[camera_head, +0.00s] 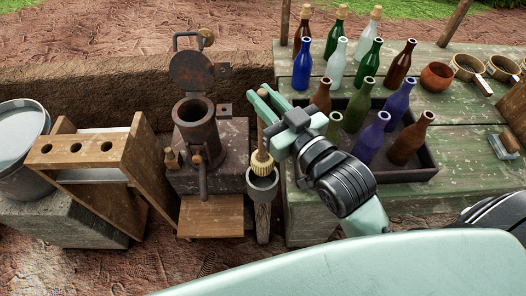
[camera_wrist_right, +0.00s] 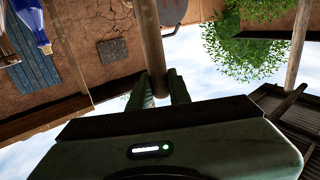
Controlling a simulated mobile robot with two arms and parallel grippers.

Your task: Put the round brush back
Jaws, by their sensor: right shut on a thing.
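The round brush (camera_head: 262,161) has a pale yellowish head and a thin wooden handle, and hangs upright, head down. My right gripper (camera_head: 264,108) is shut on its handle, above the head. In the right wrist view the handle (camera_wrist_right: 149,38) runs between the two green fingers (camera_wrist_right: 160,91). A grey cup (camera_head: 262,187) on a wooden post stands directly under the brush head. The lower end of the head is at the cup's mouth; I cannot tell whether it is inside or just above. My left gripper is not in view.
A rusty metal mould (camera_head: 197,127) with a raised lid stands close left of the brush. A wooden rack with holes (camera_head: 75,148) and a bucket (camera_head: 22,135) are further left. On the right, a green table (camera_head: 455,130) holds several bottles, a dark crate (camera_head: 425,165) and cups.

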